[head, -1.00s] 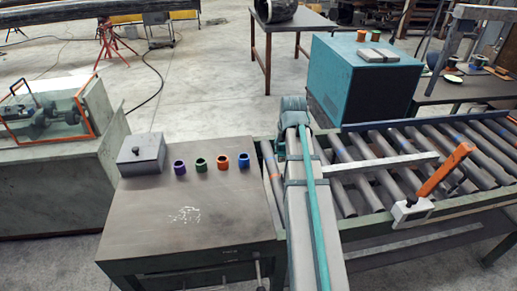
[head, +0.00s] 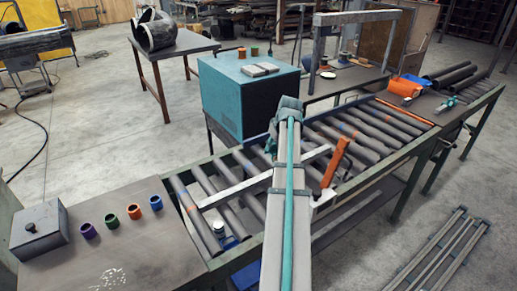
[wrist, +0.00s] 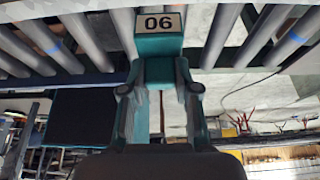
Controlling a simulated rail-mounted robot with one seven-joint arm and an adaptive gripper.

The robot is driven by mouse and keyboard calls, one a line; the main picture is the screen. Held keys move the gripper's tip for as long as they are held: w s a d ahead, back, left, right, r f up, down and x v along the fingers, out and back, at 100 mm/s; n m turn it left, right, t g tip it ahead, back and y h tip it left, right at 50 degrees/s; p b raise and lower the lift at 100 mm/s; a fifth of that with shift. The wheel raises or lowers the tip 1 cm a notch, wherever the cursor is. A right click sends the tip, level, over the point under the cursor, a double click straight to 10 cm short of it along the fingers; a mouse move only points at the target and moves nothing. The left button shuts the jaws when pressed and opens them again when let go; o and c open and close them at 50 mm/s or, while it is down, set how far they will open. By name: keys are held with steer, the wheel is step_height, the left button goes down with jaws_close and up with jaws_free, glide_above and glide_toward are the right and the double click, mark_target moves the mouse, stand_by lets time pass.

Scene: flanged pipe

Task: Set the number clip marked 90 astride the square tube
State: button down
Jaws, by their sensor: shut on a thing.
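The number clip (wrist: 158,46) is teal with a pale label, which appears upside down in the wrist view and reads 90. My gripper (wrist: 158,88) is shut on it, with one finger at each side. The square tube (head: 228,194) is a long light-grey bar lying across the roller conveyor. My arm crosses in front of its middle in that view. The clip is not seen on the tube.
An orange-handled tool (head: 336,163) with a white base stands by the conveyor's near side. Purple, green, orange and blue rings (head: 134,211) and a grey box (head: 40,230) sit on the left table. A teal cabinet (head: 240,95) stands behind the rollers (head: 350,135).

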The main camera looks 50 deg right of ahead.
steer(key=shift+s+d+f, duration=0.1)
steer(key=shift+d+f, duration=0.05)
steer(key=shift+d, duration=0.05)
steer(key=shift+f+b, duration=2.6)
steer(key=shift+f, duration=2.15)
steer(key=shift+s+a, duration=0.1)
steer(key=shift+f, duration=0.6)
steer(key=c, duration=0.8)
jaws_free()
steer(key=shift+o, duration=0.2)
steer(key=v, duration=1.2)
